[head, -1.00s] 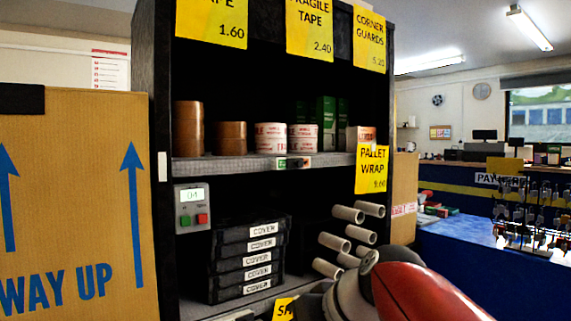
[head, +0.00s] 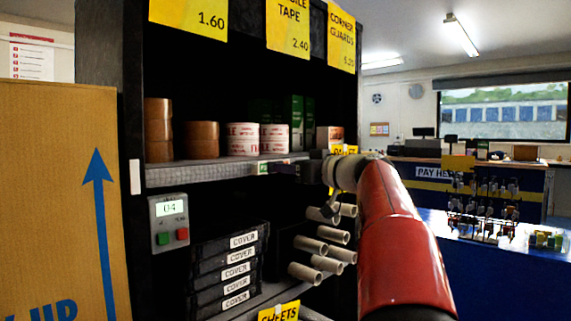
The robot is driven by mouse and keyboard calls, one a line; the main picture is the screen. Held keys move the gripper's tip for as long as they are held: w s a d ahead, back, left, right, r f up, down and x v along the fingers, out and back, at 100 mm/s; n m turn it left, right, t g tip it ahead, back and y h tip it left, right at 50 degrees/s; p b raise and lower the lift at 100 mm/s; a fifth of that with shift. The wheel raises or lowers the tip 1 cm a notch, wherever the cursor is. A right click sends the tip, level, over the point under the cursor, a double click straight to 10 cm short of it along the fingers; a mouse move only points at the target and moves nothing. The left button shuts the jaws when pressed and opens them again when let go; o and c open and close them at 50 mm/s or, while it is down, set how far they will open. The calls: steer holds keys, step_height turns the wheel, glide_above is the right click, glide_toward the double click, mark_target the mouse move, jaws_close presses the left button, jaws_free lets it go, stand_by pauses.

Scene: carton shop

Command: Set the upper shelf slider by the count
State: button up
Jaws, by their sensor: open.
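The upper shelf (head: 205,174) carries brown tape rolls (head: 158,130), white-and-red fragile tape rolls (head: 243,139) and green boxes (head: 297,122), with a small carton at the right. The slider strip (head: 264,168) is on this shelf's front edge and shows a green and white part. Its right part is hidden or merges with my dark gripper. My gripper (head: 308,171) is at the shelf edge just right of the green part, open, its fingers small and hard to make out. I cannot tell whether it touches the slider. A grey counter box (head: 168,222) reads 04, with green and red buttons.
Black COVER boxes (head: 230,268) are stacked below, beside protruding cardboard tubes (head: 305,272). A large carton (head: 50,200) stands close at left. Yellow price cards (head: 288,28) hang above. A blue pay counter (head: 500,260) is at right.

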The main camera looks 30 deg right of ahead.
steer(key=shift+x, duration=0.95)
jaws_close()
